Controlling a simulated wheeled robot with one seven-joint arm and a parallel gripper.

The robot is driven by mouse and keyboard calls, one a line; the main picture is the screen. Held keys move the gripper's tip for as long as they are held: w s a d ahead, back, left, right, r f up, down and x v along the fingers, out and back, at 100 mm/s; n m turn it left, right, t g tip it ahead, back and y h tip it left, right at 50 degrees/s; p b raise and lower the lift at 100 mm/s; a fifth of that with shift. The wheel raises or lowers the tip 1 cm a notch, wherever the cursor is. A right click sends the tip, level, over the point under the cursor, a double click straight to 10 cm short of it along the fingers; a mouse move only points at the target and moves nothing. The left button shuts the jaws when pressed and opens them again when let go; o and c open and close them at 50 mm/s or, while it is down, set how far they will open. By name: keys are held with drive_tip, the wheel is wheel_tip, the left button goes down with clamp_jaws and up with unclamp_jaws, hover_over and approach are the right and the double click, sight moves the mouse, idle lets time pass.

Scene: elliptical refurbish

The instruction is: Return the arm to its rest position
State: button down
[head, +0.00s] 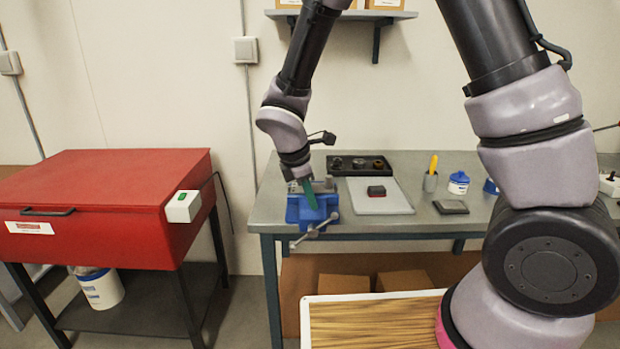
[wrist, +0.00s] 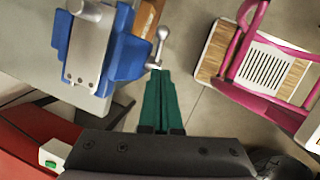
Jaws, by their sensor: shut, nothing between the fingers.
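My gripper (head: 309,194) is at the end of my arm, which reaches over the left end of the workbench (head: 390,226). Its green fingers are together and empty; they also show in the wrist view (wrist: 158,100). In the head view the fingers overlap the blue vise (head: 331,203). The wrist view shows the vise (wrist: 128,55) ahead and to the left of the fingertips, with the vise handle (wrist: 160,48) just beyond them. I cannot tell whether the fingertips touch the handle.
A red cabinet (head: 110,200) with a green-button box (head: 183,206) stands left of the bench. A shelf (head: 390,15) hangs above. Floor shows between cabinet and bench.

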drive_tip(key=s+d+r+m+y, duration=0.1)
drive_tip(key=s+d+r+m, duration=0.1)
drive_tip(key=d+r+m, duration=0.6)
drive_tip(key=s+d+r+m+y, duration=0.1)
drive_tip(key=d+r+m+y, duration=0.3)
drive_tip(key=r, duration=0.7)
drive_tip(key=s+d+r+m+t, duration=0.4)
drive_tip(key=s+d+r+m, duration=0.4)
drive_tip(key=m, duration=0.4)
drive_tip(key=shift+s+d+r+m+t, duration=0.15)
drive_tip(key=shift+d+r+m+t, duration=0.2)
drive_tip(key=shift+d+r, duration=0.5)
drive_tip(key=shift+d+f, duration=0.15)
drive_tip(key=shift+d, duration=0.05)
